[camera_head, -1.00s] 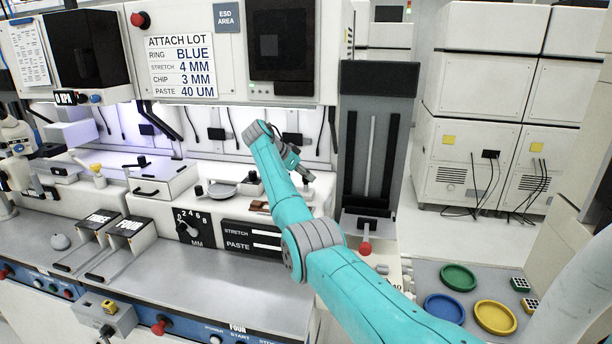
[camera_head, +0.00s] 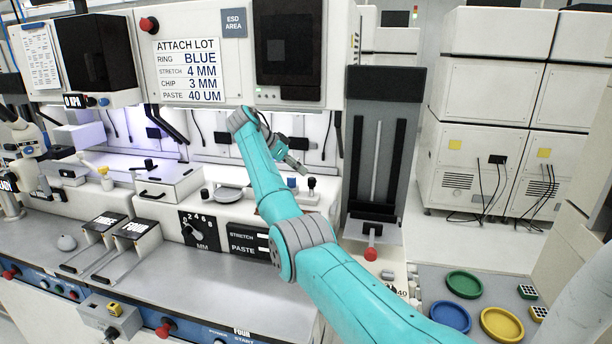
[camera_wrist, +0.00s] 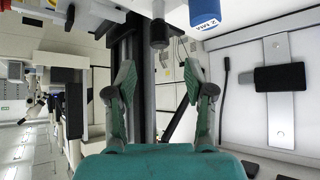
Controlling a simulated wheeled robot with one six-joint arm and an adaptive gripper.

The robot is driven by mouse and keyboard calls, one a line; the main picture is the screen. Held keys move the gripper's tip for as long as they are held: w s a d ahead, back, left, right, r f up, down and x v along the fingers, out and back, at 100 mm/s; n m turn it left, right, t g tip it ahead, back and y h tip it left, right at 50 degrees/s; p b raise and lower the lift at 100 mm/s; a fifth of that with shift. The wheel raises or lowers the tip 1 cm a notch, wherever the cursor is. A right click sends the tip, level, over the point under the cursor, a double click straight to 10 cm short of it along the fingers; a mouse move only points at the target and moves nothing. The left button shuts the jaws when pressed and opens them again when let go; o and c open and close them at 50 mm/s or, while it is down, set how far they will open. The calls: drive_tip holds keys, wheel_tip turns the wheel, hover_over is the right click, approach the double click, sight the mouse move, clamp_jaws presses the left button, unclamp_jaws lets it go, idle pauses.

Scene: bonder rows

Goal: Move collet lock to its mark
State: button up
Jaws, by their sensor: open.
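No part in view carries a readable collet lock label, and I cannot tell for certain which part it is or where its mark lies. A small post with a dark knob (camera_head: 311,184) stands on the machine's front ledge, with a small blue part (camera_head: 291,183) to its left. My gripper (camera_head: 298,164) is above and behind them in the picture, apart from both. In the wrist view my gripper (camera_wrist: 159,80) is open, with nothing between its fingers. A dark cylinder (camera_wrist: 159,34) and a blue labelled part (camera_wrist: 208,13) show beyond the fingertips.
A round grey plate (camera_head: 229,195) and a lidded white box (camera_head: 168,184) are left of my arm. A dark upright column (camera_head: 380,150) with a red knob (camera_head: 370,254) stands right of it. Coloured dishes (camera_head: 464,284) lie at lower right.

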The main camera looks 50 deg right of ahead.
drive_tip(key=shift+v, duration=1.9)
